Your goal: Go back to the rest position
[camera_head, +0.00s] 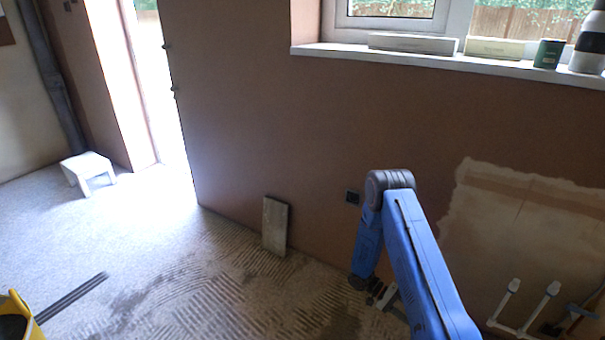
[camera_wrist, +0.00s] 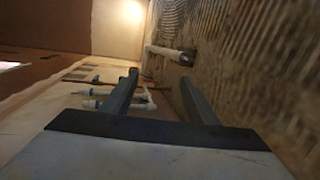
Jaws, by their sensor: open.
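My blue arm rises at the right of the head view and bends down at its elbow. My gripper (camera_head: 383,296) hangs in front of the brown wall, low and partly hidden behind my own arm. In the wrist view my gripper (camera_wrist: 165,95) shows two dark fingers spread apart, with nothing between them but the view of pipes and floor beyond. It is open and empty.
White pipes (camera_head: 525,310) stand out by the wall at the lower right and show past the fingers (camera_wrist: 150,104). A board (camera_head: 275,226) leans on the wall. A windowsill (camera_head: 340,52) bears boxes and a dark green tin (camera_head: 549,53). A yellow bucket (camera_head: 22,312) is at lower left.

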